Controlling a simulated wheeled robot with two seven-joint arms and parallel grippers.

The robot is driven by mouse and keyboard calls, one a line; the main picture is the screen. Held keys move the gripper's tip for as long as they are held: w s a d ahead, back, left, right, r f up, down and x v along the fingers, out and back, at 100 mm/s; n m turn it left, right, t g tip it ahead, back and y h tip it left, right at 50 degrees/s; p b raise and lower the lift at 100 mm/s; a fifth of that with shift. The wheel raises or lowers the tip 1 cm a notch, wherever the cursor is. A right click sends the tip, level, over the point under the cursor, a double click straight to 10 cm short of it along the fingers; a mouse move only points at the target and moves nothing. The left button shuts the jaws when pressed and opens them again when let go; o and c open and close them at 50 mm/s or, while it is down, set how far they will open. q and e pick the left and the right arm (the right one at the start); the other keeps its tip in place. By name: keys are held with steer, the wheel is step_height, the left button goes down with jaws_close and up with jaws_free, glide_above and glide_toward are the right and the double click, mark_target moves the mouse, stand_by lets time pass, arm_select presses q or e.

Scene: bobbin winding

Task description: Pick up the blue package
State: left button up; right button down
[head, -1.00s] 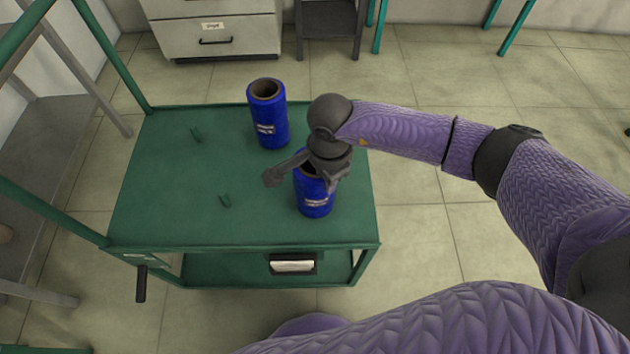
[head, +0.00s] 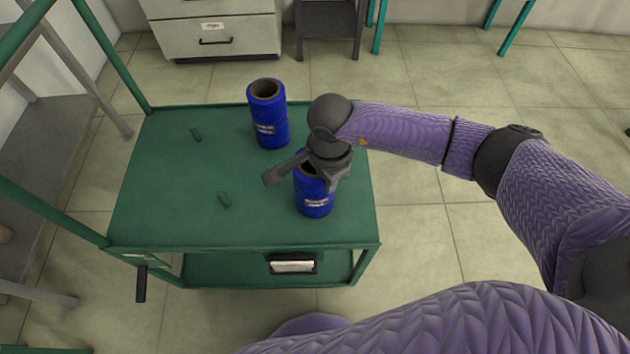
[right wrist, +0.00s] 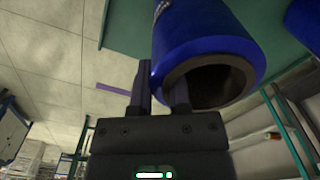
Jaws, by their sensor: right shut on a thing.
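A blue package (head: 314,199), a wrapped tube with a hollow core and a pale label, stands upright on the green cart (head: 160,205) near its right edge. My right gripper (head: 312,170) is over its top and hides part of the rim. In the right wrist view the gripper (right wrist: 163,100) is shut on the wall of the package (right wrist: 200,45), with one finger at the dark open core. A second blue package (head: 269,125) stands upright farther back on the cart, apart from the gripper. My left gripper is not in view.
A drawer cabinet (head: 215,38) and a dark stand (head: 330,30) are at the back. Tiled floor is open to the right.

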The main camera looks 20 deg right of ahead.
stand_by(0.3)
step_height(320, 180, up, 10)
steer(key=p, duration=0.3)
steer(key=shift+r+p, duration=0.1)
steer(key=shift+p, duration=0.25)
steer(key=shift+r+n, duration=0.35)
steer(key=shift+n, duration=0.15)
steer(key=s+d+r+n, duration=0.1)
steer(key=s+r+n, duration=0.3)
steer(key=r+n, duration=0.65)
steer(key=w+f+m, duration=0.1)
steer(key=f+m, duration=0.2)
steer(key=w+f+m, duration=0.1)
steer(key=f+m, duration=0.3)
steer(key=w+a+f+m, duration=0.1)
steer(key=w+f+m, duration=0.1)
steer(key=f+m, duration=0.1)
steer(key=shift+f, duration=0.3)
steer(key=shift+f+m, duration=0.4)
steer(key=shift+m, duration=0.35)
